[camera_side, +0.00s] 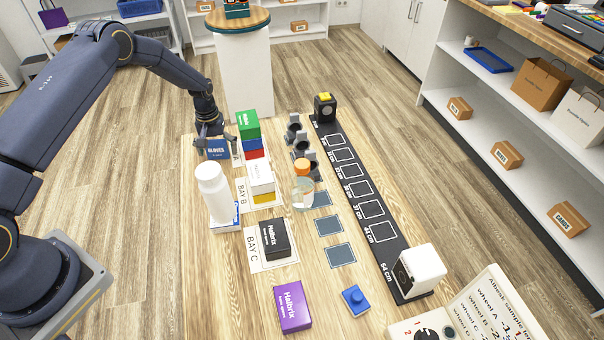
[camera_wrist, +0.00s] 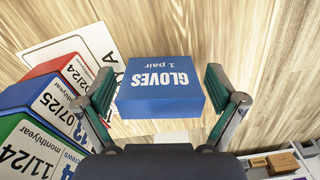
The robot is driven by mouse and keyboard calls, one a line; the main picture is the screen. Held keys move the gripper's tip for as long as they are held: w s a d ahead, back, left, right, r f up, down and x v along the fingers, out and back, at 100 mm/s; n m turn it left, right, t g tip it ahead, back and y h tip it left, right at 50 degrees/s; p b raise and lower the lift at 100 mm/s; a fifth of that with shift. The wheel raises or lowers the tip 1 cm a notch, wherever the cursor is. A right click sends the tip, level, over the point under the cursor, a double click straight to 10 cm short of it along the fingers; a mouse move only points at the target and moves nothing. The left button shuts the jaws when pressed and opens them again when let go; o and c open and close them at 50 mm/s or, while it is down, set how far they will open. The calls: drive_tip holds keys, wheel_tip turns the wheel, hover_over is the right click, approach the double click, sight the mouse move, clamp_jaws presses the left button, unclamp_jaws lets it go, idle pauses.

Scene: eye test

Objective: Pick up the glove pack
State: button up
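The glove pack is a blue box marked "GLOVES 1 pair" in the wrist view (camera_wrist: 160,82). In the side view, the glove pack (camera_side: 217,152) is at the far left of the wooden table. My gripper (camera_wrist: 160,92) is open, with one finger on each side of the pack. Narrow gaps show between the fingers and the pack, and the fingers look apart from it. In the side view, my gripper (camera_side: 214,143) is right at the pack and partly covers it. The pack's underside is hidden.
A stack with a green box (camera_side: 248,124) on top stands right beside the pack. A white bottle (camera_side: 213,192) stands nearer the camera. A black box (camera_side: 275,239), purple box (camera_side: 292,306) and jar (camera_side: 303,194) stand farther off. Bare floor lies left of the table.

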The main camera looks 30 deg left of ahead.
drive_tip(key=c, duration=0.8)
drive_tip(key=shift+r, duration=0.1)
